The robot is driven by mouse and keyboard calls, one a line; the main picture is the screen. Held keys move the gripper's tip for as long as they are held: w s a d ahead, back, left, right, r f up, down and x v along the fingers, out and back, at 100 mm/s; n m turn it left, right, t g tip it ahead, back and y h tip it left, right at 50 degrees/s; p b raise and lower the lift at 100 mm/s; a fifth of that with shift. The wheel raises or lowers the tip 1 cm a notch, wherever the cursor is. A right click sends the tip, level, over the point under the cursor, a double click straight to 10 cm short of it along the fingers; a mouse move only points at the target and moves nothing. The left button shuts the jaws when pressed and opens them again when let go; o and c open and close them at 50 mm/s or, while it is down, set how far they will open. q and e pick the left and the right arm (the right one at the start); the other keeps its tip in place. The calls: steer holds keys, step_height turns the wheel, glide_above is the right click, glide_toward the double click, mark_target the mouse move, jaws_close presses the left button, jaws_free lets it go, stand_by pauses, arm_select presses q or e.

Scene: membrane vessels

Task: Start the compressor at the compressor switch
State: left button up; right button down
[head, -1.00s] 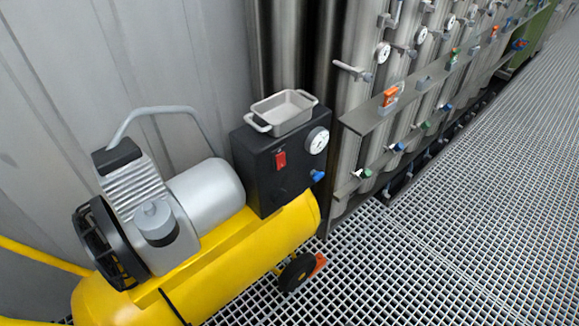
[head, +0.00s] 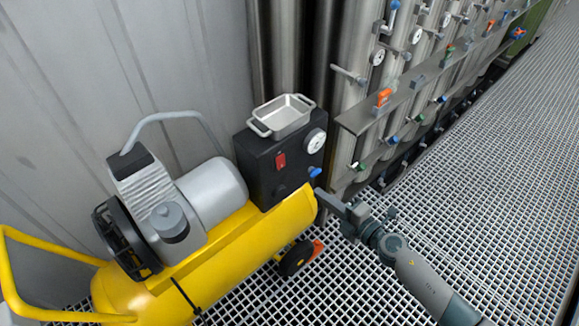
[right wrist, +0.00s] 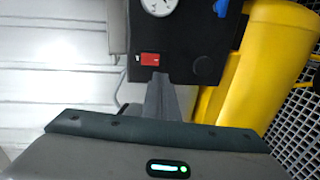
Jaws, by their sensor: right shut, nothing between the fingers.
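The compressor (head: 235,248) is a yellow tank with a grey motor on top. The red compressor switch (head: 280,160) is on the front of a black control box (head: 262,184). In the right wrist view the switch (right wrist: 150,59) lies sideways, just beyond the fingertips. My right gripper (head: 322,194) comes in from the lower right, in front of the box near the blue knob. Its fingers (right wrist: 160,80) are shut and empty, pointing at the box. Whether they touch it cannot be told. My left gripper is not in view.
A grey metal tray (head: 283,117) sits on the box. A gauge (head: 316,141) and a blue knob (head: 315,172) are on the box front. Metal vessels with valves (head: 385,105) stand behind to the right. The grating floor (head: 480,190) is open at right.

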mark_target(282, 166)
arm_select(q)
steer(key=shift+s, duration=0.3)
arm_select(e)
steer(key=shift+a+r+n, duration=0.15)
steer(key=shift+r+n, duration=0.25)
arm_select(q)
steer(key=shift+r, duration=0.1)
arm_select(e)
steer(key=shift+w+a, duration=0.1)
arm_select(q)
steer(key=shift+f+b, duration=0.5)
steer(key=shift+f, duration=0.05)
arm_select(e)
steer(key=x, duration=1.3)
steer(key=shift+w+a+f, duration=0.1)
steer(key=shift+w+a, duration=0.1)
steer(key=shift+a, duration=0.2)
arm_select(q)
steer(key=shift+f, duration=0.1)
